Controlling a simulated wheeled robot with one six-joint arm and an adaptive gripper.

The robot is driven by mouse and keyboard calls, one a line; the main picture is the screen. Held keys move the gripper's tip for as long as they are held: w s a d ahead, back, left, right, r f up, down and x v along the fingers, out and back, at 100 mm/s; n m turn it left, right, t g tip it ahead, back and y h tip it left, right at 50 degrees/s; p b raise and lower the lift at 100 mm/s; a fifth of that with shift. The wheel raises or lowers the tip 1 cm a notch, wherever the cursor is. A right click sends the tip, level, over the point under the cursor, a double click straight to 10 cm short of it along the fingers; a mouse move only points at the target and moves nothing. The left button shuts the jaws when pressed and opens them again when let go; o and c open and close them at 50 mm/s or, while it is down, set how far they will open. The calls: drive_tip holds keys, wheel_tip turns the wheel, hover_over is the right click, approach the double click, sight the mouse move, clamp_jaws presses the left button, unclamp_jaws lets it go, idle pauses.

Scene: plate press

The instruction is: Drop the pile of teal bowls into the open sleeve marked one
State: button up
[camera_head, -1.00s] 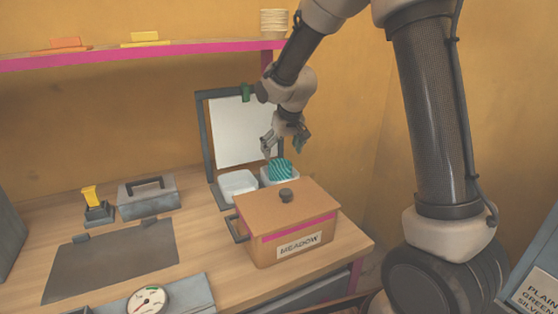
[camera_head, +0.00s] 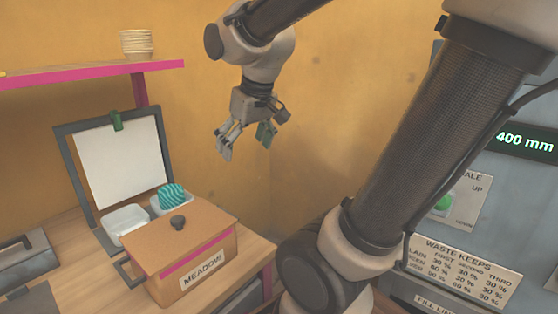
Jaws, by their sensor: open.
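A teal striped rounded thing (camera_head: 172,196), which looks like the pile of teal bowls, sits in the right one of two white trays (camera_head: 158,209) behind the brown box. My gripper (camera_head: 243,148) is open and empty, hanging in the air above and to the right of the teal pile, clear of it. No sleeve marked one can be made out in this view.
A brown lidded box marked MEADOW (camera_head: 190,262) stands in front of the trays. A second white tray (camera_head: 125,222) and a framed white panel (camera_head: 120,163) stand near it. A pink-edged shelf (camera_head: 85,76) holds pale stacked discs (camera_head: 137,43). A grey machine panel (camera_head: 455,262) stands at right.

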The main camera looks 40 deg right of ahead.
drive_tip(key=s+d+f, duration=0.1)
drive_tip(key=s+d, duration=0.1)
drive_tip(key=s, duration=0.8)
drive_tip(key=shift+s, duration=0.25)
